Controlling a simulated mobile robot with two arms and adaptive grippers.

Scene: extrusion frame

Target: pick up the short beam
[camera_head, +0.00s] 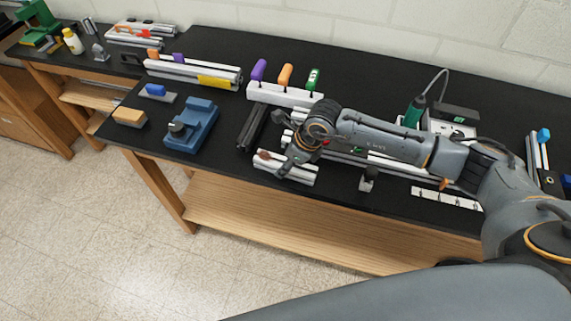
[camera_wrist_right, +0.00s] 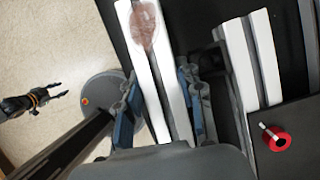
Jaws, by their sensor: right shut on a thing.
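The short beam (camera_head: 305,176) is a pale silver bar with a lengthwise groove and a reddish-brown patch near one end. It is at the front edge of the black table in the head view. My right gripper (camera_head: 284,169) reaches down over its middle. In the right wrist view, the beam (camera_wrist_right: 143,62) runs between the two fingers of my right gripper (camera_wrist_right: 158,105), which is shut on its sides. I cannot tell whether the beam touches the tabletop. My left gripper (camera_wrist_right: 55,92) shows small at the left of the wrist view, above the floor, its fingers apart and empty.
Longer silver beams (camera_wrist_right: 252,60) lie just behind. A dark beam (camera_head: 253,127) and a white rack with coloured handles (camera_head: 285,94) stand behind to the left. A blue fixture (camera_head: 193,126) is farther left. A small metal bracket (camera_head: 368,179) stands to the right.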

